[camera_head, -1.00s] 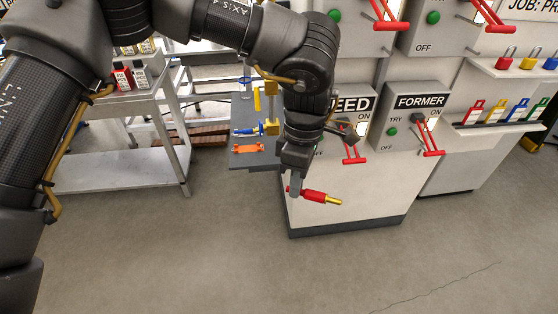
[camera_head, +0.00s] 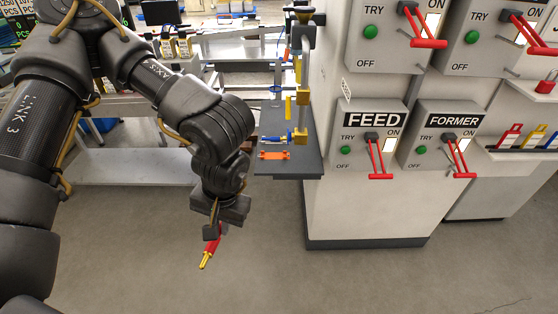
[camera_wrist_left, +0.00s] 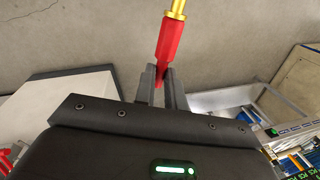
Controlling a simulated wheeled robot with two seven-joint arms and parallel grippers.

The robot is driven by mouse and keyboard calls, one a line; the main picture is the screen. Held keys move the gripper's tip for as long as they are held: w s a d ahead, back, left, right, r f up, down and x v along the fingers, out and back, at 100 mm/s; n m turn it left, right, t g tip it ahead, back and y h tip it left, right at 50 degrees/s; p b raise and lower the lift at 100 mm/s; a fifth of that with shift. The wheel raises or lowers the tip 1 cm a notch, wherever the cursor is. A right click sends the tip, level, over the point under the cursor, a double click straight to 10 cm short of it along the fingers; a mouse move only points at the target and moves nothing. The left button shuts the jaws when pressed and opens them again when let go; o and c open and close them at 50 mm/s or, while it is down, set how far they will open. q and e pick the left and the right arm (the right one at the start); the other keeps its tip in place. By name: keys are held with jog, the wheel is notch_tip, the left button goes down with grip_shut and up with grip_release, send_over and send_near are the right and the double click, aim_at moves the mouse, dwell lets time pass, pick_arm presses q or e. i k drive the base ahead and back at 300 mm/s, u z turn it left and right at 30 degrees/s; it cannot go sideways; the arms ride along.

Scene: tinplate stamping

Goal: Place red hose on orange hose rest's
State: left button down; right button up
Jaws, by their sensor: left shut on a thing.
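The red hose piece (camera_head: 212,246) with a brass tip is held in my left gripper (camera_head: 213,230), tip pointing down. In the left wrist view the red hose (camera_wrist_left: 170,46) sits between the two fingers of the left gripper (camera_wrist_left: 162,78), its brass end away from me. The orange hose rest (camera_head: 273,155) lies on a small dark grey shelf (camera_head: 300,165), up and to the right of the gripper. The gripper is clear of the shelf. My right gripper is in neither view.
A blue-handled tool (camera_head: 276,139) lies behind the orange rest, near a yellow post (camera_head: 300,100). The white press cabinet (camera_head: 360,205) with red levers stands right of the shelf. Open floor lies in front.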

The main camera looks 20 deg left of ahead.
aim_at(267, 162)
jog(key=k, duration=0.5)
jog(key=u, duration=0.5)
jog(key=i, duration=1.6)
jog(key=z, duration=0.45)
